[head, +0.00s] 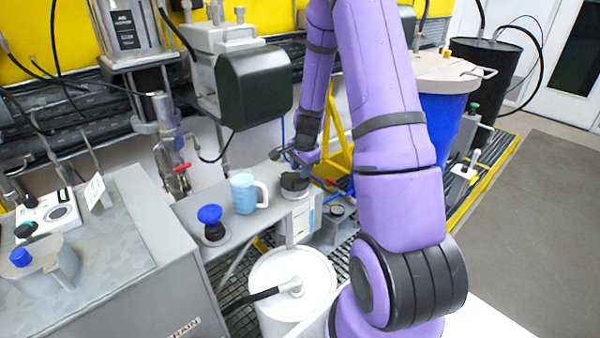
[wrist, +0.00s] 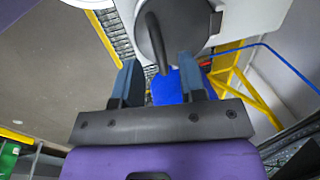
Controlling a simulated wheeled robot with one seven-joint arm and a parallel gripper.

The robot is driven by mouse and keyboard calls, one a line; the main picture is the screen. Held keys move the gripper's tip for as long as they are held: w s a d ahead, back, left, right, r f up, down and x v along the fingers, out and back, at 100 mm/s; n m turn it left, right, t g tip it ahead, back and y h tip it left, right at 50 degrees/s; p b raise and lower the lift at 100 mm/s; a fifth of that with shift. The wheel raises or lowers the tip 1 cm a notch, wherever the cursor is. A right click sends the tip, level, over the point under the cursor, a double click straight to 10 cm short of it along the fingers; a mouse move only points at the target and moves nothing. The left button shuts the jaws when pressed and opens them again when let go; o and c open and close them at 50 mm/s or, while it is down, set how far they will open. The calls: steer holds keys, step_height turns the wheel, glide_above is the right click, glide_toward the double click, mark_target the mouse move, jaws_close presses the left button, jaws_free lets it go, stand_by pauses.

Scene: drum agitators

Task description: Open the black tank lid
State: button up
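The black lid (head: 295,182) sits on top of a small white tank (head: 301,218) at the end of the grey bench. In the wrist view the dark round lid (wrist: 180,30) lies on a white body, with a thin dark handle (wrist: 161,60) sticking out towards me. My gripper (head: 287,155) is just above the lid in the head view. In the wrist view my gripper (wrist: 160,66) has its two fingers apart, with the handle's end showing between them. I see no clear contact with either finger. The lid looks shut; its hinge is not clear.
A blue mug (head: 244,195) and a blue-topped knob (head: 210,217) stand left of the lid. A white drum (head: 290,285) with a black hose stands below. A blue drum (head: 440,120) with a beige lid and a yellow frame (head: 356,150) are nearby. Open floor lies right.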

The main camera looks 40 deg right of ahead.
steer(key=shift+w+f, duration=0.2)
steer(key=shift+f, duration=0.7)
jaws_close()
steer(key=shift+r, duration=0.1)
steer(key=shift+w+r, duration=1.3)
steer(key=shift+r, duration=0.1)
steer(key=shift+w+r, duration=0.3)
steer(key=shift+w, duration=0.3)
steer(key=shift+w+r, duration=0.25)
steer(key=shift+w, duration=0.3)
steer(key=shift+w+a+r, duration=0.15)
steer(key=shift+w, duration=0.55)
